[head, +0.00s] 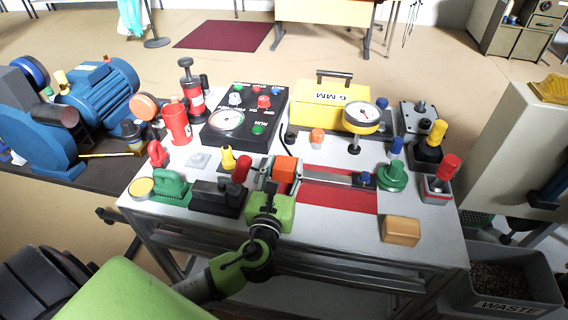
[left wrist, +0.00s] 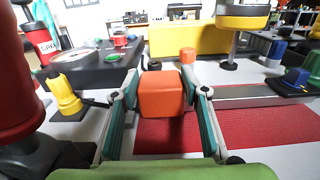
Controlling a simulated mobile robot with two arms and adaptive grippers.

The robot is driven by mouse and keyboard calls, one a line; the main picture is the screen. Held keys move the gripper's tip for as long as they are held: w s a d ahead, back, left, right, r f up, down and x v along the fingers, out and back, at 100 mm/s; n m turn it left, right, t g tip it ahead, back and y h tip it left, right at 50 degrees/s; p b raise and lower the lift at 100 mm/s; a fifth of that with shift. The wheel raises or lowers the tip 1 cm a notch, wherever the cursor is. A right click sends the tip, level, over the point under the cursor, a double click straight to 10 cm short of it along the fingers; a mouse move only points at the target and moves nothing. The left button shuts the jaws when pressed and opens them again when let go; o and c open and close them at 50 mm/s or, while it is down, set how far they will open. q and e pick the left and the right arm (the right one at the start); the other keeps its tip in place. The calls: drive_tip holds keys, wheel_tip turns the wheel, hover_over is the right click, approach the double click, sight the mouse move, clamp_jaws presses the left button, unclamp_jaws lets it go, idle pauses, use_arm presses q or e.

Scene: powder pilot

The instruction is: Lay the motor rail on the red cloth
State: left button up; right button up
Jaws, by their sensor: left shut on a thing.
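The motor rail (head: 330,177) is a long grey bar with an orange block (head: 286,168) at its left end and a blue part (head: 366,180) at its right end. It lies across the upper part of the red cloth (head: 345,200); I cannot tell whether it touches the cloth or hangs just above it. My left gripper (head: 278,180) is shut on the orange block. In the left wrist view the block (left wrist: 161,94) sits between the two fingers, and the bar (left wrist: 250,95) runs off to the right, partly hidden by a finger. My right gripper is not in view.
A green knob (head: 391,177) stands close to the rail's right end. A black block (head: 217,197) and a yellow plunger (head: 228,158) are left of the gripper. A black control box (head: 247,115) and a yellow case (head: 325,105) stand behind. A tan block (head: 401,230) lies front right.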

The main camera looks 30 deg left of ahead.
use_arm(q)
drive_tip(key=shift+f+b, duration=0.4)
drive_tip(key=shift+f, duration=0.2)
idle(0.5)
drive_tip(key=shift+f, duration=0.2)
